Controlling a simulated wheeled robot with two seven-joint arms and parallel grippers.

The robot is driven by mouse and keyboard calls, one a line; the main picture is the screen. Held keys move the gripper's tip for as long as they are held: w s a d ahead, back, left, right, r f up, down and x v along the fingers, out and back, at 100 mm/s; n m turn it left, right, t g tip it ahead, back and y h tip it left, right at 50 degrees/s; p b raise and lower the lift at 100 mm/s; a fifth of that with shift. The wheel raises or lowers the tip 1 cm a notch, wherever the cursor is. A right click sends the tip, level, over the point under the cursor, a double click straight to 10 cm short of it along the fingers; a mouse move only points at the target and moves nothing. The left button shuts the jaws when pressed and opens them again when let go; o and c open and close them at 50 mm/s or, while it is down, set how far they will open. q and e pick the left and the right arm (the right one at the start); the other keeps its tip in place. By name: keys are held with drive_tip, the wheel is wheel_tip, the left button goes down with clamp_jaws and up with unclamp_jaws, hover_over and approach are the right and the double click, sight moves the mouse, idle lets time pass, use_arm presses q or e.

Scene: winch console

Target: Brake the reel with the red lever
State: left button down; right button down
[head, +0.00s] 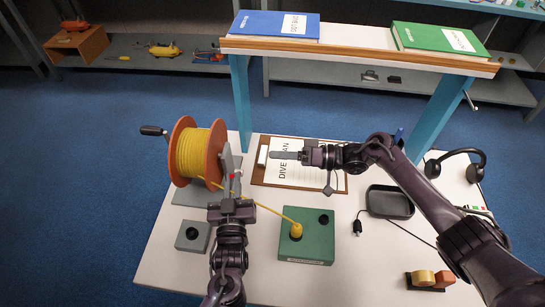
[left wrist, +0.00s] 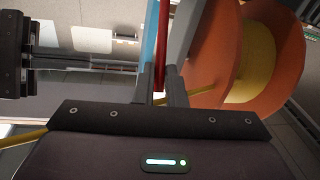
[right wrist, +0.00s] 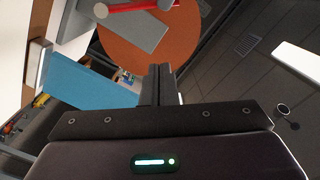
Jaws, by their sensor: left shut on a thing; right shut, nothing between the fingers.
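The reel (head: 203,154) has orange flanges and yellow cable and stands on a grey bracket at the left of the table. The red lever (left wrist: 163,40) rises beside the reel; in the head view only a small red bit (head: 232,177) shows at my left gripper. My left gripper (head: 232,190) is shut on the red lever; in the left wrist view its fingers (left wrist: 161,88) close around the shaft. The lever and the reel's orange flange (right wrist: 140,40) also show in the right wrist view. My right gripper (head: 287,155) is shut and empty, above the clipboard, right of the reel.
The yellow cable runs to a yellow plug (head: 297,230) on a green box (head: 310,245). A grey box (head: 192,236) stands in front of the reel. The clipboard (head: 300,180), a black tray (head: 390,202) and headphones (head: 455,165) lie right. A blue-legged shelf (head: 360,47) spans the back.

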drive_tip(key=a, duration=0.3)
drive_tip(key=a+f, duration=0.1)
drive_tip(key=a, duration=0.4)
drive_tip(key=shift+s+a+f, duration=0.25)
drive_tip(key=shift+a+f, duration=0.05)
drive_tip(key=shift+f, duration=0.05)
drive_tip(key=shift+s+a+f, duration=0.25)
drive_tip(key=shift+s+f, duration=0.2)
drive_tip(key=shift+s, duration=0.1)
